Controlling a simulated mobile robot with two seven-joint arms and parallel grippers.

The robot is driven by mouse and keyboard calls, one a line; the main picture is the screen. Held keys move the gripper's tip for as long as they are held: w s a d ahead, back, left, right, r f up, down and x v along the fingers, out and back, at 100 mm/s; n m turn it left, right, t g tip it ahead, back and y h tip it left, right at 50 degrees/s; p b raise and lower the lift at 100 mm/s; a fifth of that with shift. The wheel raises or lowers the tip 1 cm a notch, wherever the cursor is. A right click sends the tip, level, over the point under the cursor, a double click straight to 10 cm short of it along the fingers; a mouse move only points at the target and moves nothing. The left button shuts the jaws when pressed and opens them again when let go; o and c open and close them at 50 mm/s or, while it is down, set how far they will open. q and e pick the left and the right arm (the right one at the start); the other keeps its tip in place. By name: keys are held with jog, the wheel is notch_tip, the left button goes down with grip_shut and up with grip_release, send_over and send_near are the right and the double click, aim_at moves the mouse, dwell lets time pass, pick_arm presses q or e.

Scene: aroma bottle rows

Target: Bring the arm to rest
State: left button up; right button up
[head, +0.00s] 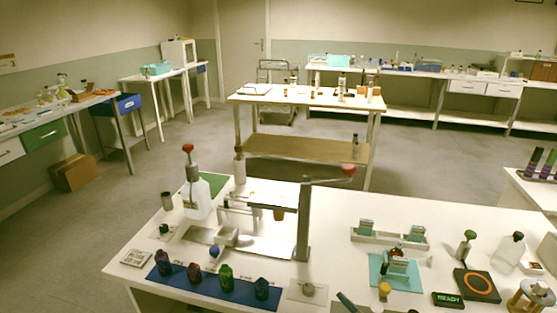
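Neither of my arms nor grippers shows in the head view. On the near white table (345,222), several small dark bottles stand in a row on a blue mat (205,288): a blue one (162,262), a dark red one (194,272), a green one (226,278) and a dark blue one (261,289). The bottles stand upright and apart from each other. Behind them is a white and grey bench device with a grey post (303,225) and a red-knobbed lever (348,170).
On the right are a white rack (388,235), a teal mat (375,272), a black pad with an orange ring (478,286) and a READY sign (448,299). Floor is open at the left.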

jog(key=s+d+f+m+g+h, duration=0.3)
jog(key=s+d+f+m+h, duration=0.15)
jog(key=s+f+m, duration=0.35)
jog(key=s+d+f+m+g+h, duration=0.35)
jog(key=s+f+h, duration=0.3)
jog(key=f, duration=0.25)
pick_arm(q)
notch_tip(320, 180, up, 14)
jog(key=s+a+p, duration=0.1)
jog(key=p, duration=1.7)
jog(key=shift+a+r+p, duration=0.2)
jog(key=shift+r+p, duration=0.05)
jog(key=shift+p, duration=0.1)
pick_arm(e)
notch_tip(320, 180, up, 15)
jog(key=t+y, duration=0.1)
jog(key=shift+s+d, duration=0.3)
jog(key=shift+s, duration=0.15)
pick_arm(q)
jog(key=shift+d+r, duration=0.1)
jog(key=shift+r, duration=0.05)
